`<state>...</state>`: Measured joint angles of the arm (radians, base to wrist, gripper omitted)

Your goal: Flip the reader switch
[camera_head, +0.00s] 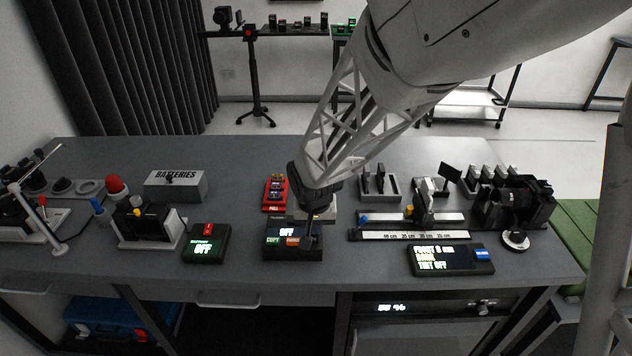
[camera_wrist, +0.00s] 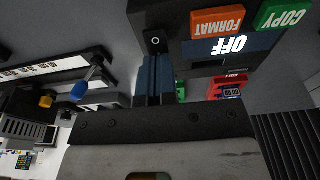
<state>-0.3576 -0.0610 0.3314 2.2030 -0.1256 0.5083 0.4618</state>
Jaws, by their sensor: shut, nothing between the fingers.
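The reader (camera_head: 293,252) is a dark box near the table's front middle, with a lit display (camera_head: 286,232) reading OFF. It has a green COPY button (camera_head: 272,240) and an orange FORMAT button (camera_head: 293,241). In the wrist view the display (camera_wrist: 229,45), FORMAT button (camera_wrist: 217,22) and COPY button (camera_wrist: 282,14) show upside down. My gripper (camera_head: 311,238) is shut and empty, pointing down at the reader's right part, beside the FORMAT button. In the wrist view my gripper (camera_wrist: 155,70) reaches the reader's dark edge. I cannot make out the switch or tell whether it is touched.
A red device (camera_head: 276,192) stands behind the reader. A box with a red switch and OFF display (camera_head: 207,244) is to the left. A rail with a scale (camera_head: 415,235) and a dark display box (camera_head: 450,260) are to the right. Bare table lies between them.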

